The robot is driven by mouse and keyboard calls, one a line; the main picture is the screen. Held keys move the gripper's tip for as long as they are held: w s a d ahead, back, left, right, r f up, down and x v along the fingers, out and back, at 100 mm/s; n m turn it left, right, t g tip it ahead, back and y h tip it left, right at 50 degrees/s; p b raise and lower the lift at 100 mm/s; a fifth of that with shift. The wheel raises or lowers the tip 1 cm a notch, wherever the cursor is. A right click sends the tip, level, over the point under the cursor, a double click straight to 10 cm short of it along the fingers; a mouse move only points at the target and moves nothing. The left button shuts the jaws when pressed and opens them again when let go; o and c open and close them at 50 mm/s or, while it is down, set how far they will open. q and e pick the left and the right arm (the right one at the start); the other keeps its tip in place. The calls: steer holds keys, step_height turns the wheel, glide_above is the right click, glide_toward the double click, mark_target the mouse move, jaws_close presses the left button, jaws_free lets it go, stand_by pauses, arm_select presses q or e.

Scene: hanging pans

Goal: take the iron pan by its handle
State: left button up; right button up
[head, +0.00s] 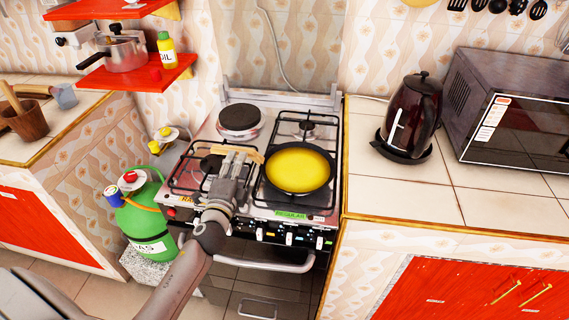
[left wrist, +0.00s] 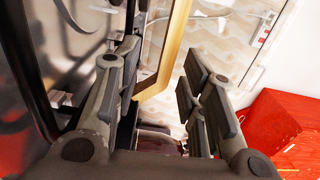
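The iron pan (head: 299,168) is round and black with a yellow inside. It sits on the front right burner of the stove. Its tan handle (head: 250,154) points left, partly covered by my gripper. My left gripper (head: 234,160) is at the handle from the front, left of the pan. In the left wrist view my left gripper (left wrist: 155,80) has its fingers apart, and the tan handle (left wrist: 172,45) shows between or just beyond them. I cannot tell whether a finger touches it. My right gripper is not in view.
The stove (head: 270,215) has raised black grates around the pan. A dark kettle (head: 412,112) and a microwave (head: 510,110) stand on the right counter. A green gas bottle (head: 145,222) stands left of the stove. A red shelf (head: 137,75) holds a pot and an oil bottle.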

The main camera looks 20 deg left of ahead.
mark_target(242, 150)
arm_select(q)
steer(key=shift+w+r, duration=0.25)
steer(key=shift+w, duration=0.1)
steer(key=p+x, duration=0.1)
steer(key=x, duration=0.2)
steer(key=shift+w+r, duration=0.15)
steer(key=shift+r, duration=0.05)
steer(key=shift+w+a, duration=0.15)
steer(key=shift+w, duration=0.45)
steer(key=shift+c, duration=0.3)
jaws_close()
steer(key=shift+r, duration=0.15)
